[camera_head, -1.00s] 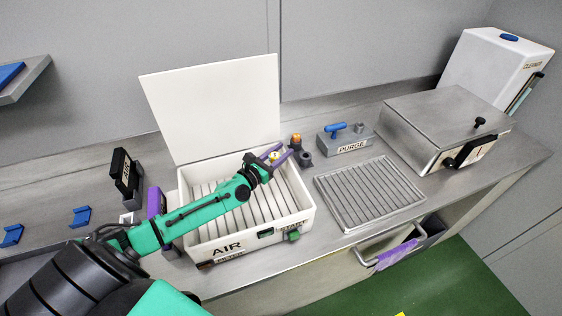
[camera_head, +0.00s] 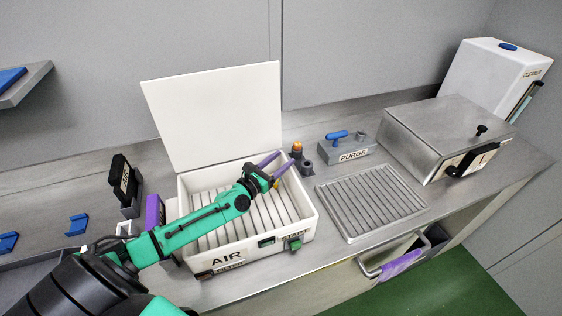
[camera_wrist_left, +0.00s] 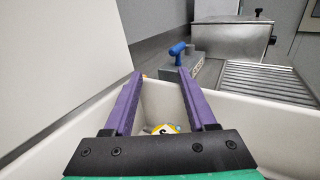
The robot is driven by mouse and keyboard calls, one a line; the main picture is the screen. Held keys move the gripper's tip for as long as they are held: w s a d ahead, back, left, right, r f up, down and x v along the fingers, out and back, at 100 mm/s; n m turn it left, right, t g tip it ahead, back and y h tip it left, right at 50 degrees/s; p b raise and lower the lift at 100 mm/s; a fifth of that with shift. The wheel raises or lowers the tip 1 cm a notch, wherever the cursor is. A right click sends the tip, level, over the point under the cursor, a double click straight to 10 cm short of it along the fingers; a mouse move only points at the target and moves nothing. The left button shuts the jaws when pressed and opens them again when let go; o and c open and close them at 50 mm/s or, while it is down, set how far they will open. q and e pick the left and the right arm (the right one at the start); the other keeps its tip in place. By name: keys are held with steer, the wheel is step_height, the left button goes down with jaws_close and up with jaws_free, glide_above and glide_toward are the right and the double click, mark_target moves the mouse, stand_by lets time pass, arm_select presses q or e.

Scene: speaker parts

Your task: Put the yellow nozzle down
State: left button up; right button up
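The yellow nozzle (camera_head: 276,185) is low inside the white open box marked AIR (camera_head: 238,253), near its right wall. It is partly hidden by my left gripper (camera_head: 275,163). In the left wrist view the yellow nozzle (camera_wrist_left: 164,129) shows partly behind the gripper's mount, with a white part and a dark mark on it. My left gripper's purple fingers (camera_wrist_left: 160,78) are spread apart with nothing between their tips. They are above the box near its right rear corner. My right gripper is not in view.
The box's raised white lid (camera_head: 215,115) stands behind the arm. An orange-tipped dark fitting (camera_head: 297,149) and the PURGE block (camera_head: 348,148) stand behind and right. A ribbed metal tray (camera_head: 370,200) lies to the right, before a steel box (camera_head: 445,130).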

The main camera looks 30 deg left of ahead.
arm_select(q)
steer(key=shift+s+d+f, duration=0.3)
steer(key=shift+f, duration=0.35)
steer(key=shift+s+a+r+p, duration=0.15)
steer(key=shift+s+r+p, duration=0.3)
steer(key=shift+p, duration=0.1)
steer(key=r+v, duration=0.1)
steer(key=v, duration=0.5)
steer(key=shift+b, duration=0.35)
steer(key=shift+a+r, duration=0.1)
